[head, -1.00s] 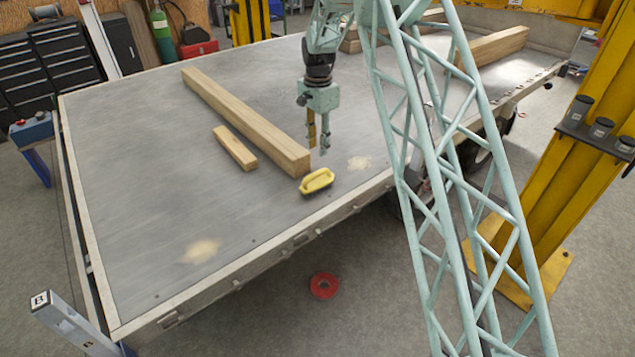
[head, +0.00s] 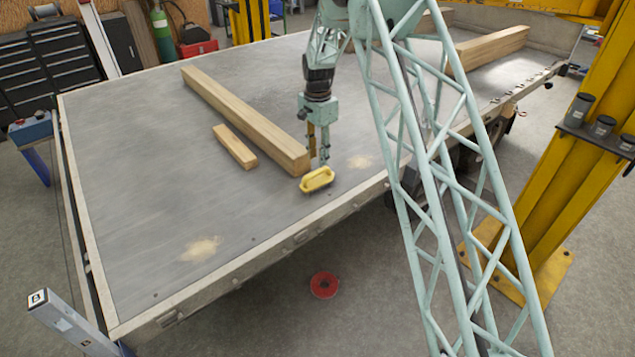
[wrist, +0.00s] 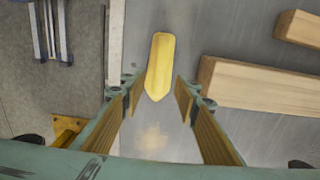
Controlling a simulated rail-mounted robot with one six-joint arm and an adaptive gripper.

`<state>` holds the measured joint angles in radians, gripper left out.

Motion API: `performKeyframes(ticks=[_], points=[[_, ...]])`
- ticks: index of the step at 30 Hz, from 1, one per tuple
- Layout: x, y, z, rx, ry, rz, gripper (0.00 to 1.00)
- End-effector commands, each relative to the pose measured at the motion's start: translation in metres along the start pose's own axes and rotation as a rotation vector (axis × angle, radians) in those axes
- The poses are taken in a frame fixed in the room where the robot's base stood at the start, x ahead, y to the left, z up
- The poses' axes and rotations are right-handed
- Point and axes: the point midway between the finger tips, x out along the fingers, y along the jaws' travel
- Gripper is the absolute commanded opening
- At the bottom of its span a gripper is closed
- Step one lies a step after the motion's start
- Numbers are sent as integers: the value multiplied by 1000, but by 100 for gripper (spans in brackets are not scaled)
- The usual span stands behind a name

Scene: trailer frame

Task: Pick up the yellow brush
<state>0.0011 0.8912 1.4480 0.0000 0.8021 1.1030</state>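The yellow brush (head: 317,179) lies on the grey trailer bed (head: 150,160) near its front edge, just beyond the end of a long timber. In the wrist view the brush (wrist: 159,68) lies ahead of the fingertips, its near end reaching into the gap between them. My gripper (head: 319,163) points down just above and behind the brush in the head view. In the wrist view my gripper (wrist: 158,85) is open, with wood-coloured pads on both sides and nothing held. Contact between fingers and brush cannot be told.
The long timber (head: 240,115) ends close beside the gripper and brush. A short wood block (head: 235,147) lies to its left. Sawdust patches (head: 362,161) mark the bed. A red disc (head: 324,285) lies on the floor.

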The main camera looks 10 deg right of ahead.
Motion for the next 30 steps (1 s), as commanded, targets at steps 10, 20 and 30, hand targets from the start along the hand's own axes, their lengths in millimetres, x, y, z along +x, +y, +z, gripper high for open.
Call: performKeyframes(ticks=[10, 20, 30], points=[[30, 0, 0, 0, 0, 0, 29], [30, 0, 0, 0, 0, 0, 29], [49, 1, 1, 0, 0, 1, 29]])
